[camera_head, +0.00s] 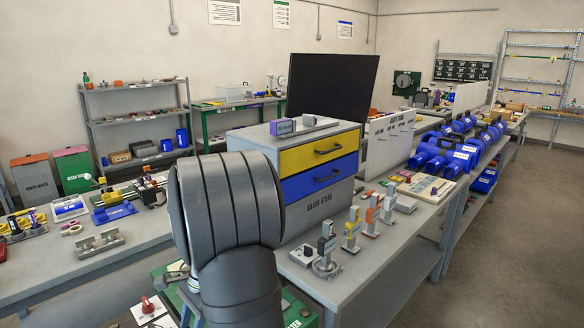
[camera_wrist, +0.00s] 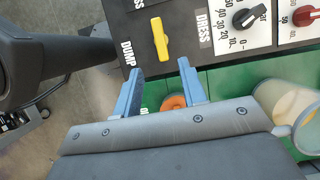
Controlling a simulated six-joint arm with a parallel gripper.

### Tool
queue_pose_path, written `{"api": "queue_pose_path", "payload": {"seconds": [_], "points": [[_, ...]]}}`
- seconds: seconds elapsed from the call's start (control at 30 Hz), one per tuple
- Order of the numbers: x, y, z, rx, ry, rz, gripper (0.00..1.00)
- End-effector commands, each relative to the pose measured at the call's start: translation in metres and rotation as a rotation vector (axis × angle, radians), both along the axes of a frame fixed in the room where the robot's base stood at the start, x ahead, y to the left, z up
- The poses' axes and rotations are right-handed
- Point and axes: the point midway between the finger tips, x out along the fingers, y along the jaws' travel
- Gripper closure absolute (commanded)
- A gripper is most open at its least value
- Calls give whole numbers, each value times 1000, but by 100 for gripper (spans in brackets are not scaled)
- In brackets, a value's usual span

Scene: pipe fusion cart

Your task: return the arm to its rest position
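My gripper (camera_wrist: 160,68) shows in the wrist view with its two blue-grey fingers spread apart and nothing held between them. Just beyond the fingertips is a black control panel (camera_wrist: 192,30) with a yellow lever (camera_wrist: 160,40) beside the label "DUMP". The lever lies in line with the gap between the fingers; I cannot tell how far off it is. In the head view my own grey arm fills the lower middle and the gripper cannot be made out.
The panel also bears a black knob (camera_wrist: 244,18) and a red knob (camera_wrist: 306,15). Below it are a green surface (camera_wrist: 226,86), an orange round part (camera_wrist: 174,101) and a pale cylinder (camera_wrist: 286,105). A drawer cabinet (camera_head: 316,205) stands on the bench behind my arm.

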Motion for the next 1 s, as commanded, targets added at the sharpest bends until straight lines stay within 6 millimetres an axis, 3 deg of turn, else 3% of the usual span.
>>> {"api": "queue_pose_path", "payload": {"seconds": [0.3,0.5,0.7,1.0], "points": [[-19,17,-60,-3,4,2,62],[-26,25,-86,-1,3,1,62],[-29,28,-97,-1,1,0,62],[-29,28,-98,0,0,0,62]]}}
